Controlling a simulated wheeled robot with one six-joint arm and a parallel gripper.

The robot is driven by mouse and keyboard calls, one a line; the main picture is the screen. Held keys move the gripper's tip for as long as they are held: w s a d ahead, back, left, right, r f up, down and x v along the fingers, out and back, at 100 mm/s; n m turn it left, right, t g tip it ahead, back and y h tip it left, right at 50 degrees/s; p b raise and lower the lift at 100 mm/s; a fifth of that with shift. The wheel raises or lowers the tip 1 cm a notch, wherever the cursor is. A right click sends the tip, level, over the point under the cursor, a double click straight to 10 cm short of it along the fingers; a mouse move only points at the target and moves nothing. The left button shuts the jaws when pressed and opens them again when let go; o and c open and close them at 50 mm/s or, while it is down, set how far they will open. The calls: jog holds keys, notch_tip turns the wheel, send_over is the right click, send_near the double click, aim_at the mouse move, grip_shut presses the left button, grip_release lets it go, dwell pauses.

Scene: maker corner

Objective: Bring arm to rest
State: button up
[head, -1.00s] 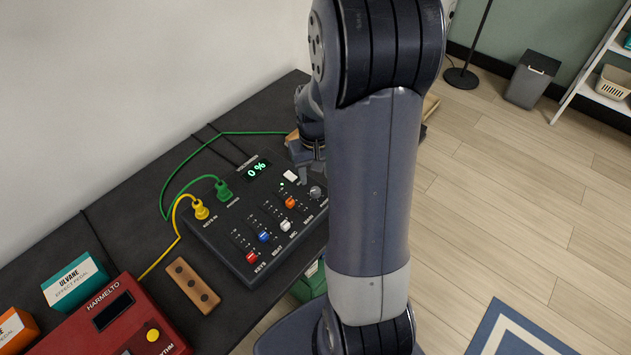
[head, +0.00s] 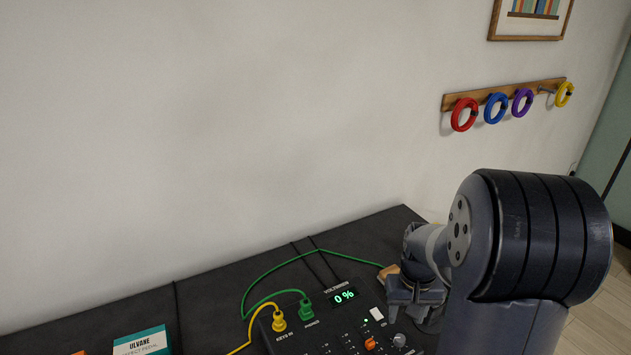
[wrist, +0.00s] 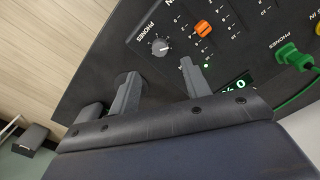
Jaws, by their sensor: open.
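My gripper (head: 408,312) is over the right end of the black mixer (head: 318,340) in the head view, its arm coming in from the lower right. In the wrist view my gripper (wrist: 160,85) shows two fingers spread apart with nothing between them. The mixer (wrist: 150,75) lies beyond the fingertips there, with a grey phones knob (wrist: 159,46) and an orange slider cap (wrist: 203,29). I cannot tell whether a fingertip touches the mixer. The mixer's display (head: 344,296) reads 0 %.
Yellow (head: 279,321) and green (head: 305,308) plugs with cables are in the mixer. A teal-and-white box (head: 143,342) stands at the left on the dark table (head: 225,290). A wall rack (head: 500,96) holds several coloured rings. Open floor lies right of the table.

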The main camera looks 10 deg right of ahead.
aim_at(400, 338)
notch_tip(400, 338, down, 8)
jog(key=shift+f, duration=0.1)
dwell(0.5)
